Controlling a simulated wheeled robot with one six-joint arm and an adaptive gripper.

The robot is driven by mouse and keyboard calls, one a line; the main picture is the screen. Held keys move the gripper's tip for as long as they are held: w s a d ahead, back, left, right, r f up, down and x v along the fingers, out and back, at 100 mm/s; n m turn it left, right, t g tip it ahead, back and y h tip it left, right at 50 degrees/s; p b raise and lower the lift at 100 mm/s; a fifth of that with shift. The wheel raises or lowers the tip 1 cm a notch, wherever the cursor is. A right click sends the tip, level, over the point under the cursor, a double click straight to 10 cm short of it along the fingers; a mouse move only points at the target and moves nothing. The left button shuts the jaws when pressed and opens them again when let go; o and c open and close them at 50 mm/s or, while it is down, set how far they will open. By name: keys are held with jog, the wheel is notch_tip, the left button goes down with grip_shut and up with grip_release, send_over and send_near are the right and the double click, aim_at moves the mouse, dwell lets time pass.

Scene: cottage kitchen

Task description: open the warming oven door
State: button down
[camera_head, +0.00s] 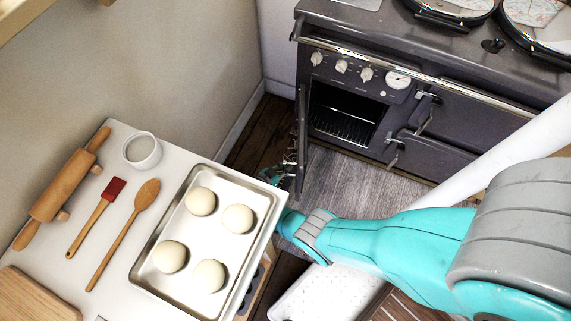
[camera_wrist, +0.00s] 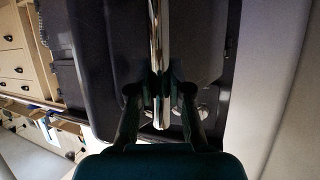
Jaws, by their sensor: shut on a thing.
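The warming oven door (camera_head: 301,135) stands swung out from the dark range, seen nearly edge-on in the head view. The oven's cavity (camera_head: 343,112) is uncovered, and a wire rack shows inside. My gripper (camera_head: 276,173) is at the left side of the door, low and partly hidden by the tray and my arm. In the wrist view my gripper (camera_wrist: 160,92) has its two dark fingers closed around the upright shiny door handle (camera_wrist: 157,40). The handle's lower end shows between the fingers.
A white counter (camera_head: 118,135) at left holds a metal tray (camera_head: 150,270) with dough balls, a rolling pin (camera_head: 62,190), a spoon, a brush and a small white cup (camera_head: 142,150). A grey rug (camera_head: 350,185) lies before the range (camera_head: 440,110). The wall is close left of the door.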

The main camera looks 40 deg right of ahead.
aim_at(284, 161)
jog(key=c, duration=1.1)
grip_release()
jog(key=r, duration=0.9)
jog(key=shift+w, duration=0.2)
jog(key=shift+s+r, duration=0.1)
jog(key=shift+r, duration=0.45)
